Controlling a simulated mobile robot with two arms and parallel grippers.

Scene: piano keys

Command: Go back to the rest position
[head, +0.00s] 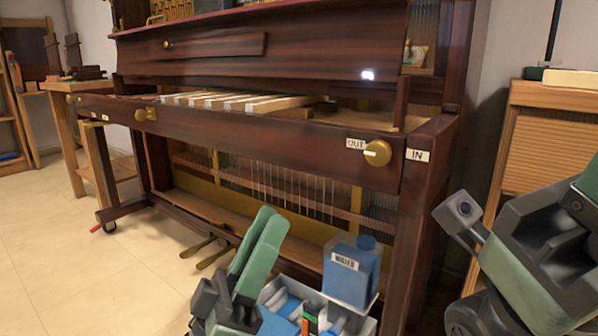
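The dark wooden upright piano (240,125) fills the middle of the head view. Several pale wooden keys (235,102) lie in its open key bed. My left gripper (271,212) is low in the middle, in front of the piano's lower part. Its two green fingers point up and lie side by side, with nothing seen between them.
A brass knob (377,153) between OUT and IN labels sits on the piano's front rail. A blue container (351,272) stands by a tray of tools at bottom middle. A wooden cabinet (550,150) is at right. Tiled floor (80,270) is free at left.

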